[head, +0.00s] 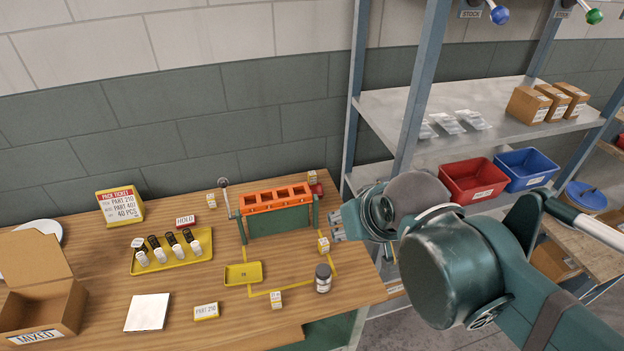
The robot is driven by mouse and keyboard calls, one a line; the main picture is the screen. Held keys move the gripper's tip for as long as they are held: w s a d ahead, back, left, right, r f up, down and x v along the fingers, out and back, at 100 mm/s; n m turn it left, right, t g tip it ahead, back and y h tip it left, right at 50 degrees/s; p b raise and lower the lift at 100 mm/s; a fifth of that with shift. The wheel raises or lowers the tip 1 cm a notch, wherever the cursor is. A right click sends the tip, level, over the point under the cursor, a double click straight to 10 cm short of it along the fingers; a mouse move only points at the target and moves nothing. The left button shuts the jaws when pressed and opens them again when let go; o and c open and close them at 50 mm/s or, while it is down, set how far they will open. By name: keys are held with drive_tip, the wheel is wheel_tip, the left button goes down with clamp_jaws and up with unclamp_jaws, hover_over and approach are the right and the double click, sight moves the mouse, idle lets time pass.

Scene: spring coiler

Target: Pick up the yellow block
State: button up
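Several small yellow blocks with white labels are on the wooden bench: one (323,245) near the right edge, one (276,300) at the front, one (211,200) behind, and one (312,177) by the orange rack. I cannot tell which one the task means. A larger yellow stand (120,205) with a "PACK TICKET" label is at the back left. My gripper (336,225) appears at the bench's right side, above and right of the nearest small block, apparently apart from it. Its fingers are small and seen at an angle; I see nothing held.
An orange slotted rack (275,198) with a lever stands beside my gripper. Shelving with red (472,180) and blue bins (526,169) is right.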

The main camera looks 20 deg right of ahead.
drive_tip(key=w+r+m+g+p, duration=0.1)
drive_tip(key=w+r+m, duration=0.15)
drive_tip(key=w, duration=0.45)
drive_tip(key=w+r+m+g+p, duration=0.1)
drive_tip(key=w+r+m, duration=0.15)
drive_tip(key=w, duration=0.35)
drive_tip(key=m+g+p, duration=0.4)
drive_tip(key=m+g, duration=0.1)
drive_tip(key=m, duration=0.8)
hover_over(312, 173)
drive_tip(key=f, duration=2.1)
drive_tip(key=shift+s+a, duration=0.1)
drive_tip(key=shift+s, duration=0.25)
drive_tip(key=shift+w+f, duration=0.25)
drive_tip(key=shift+f, duration=0.25)
drive_tip(key=shift+f, duration=1.25)
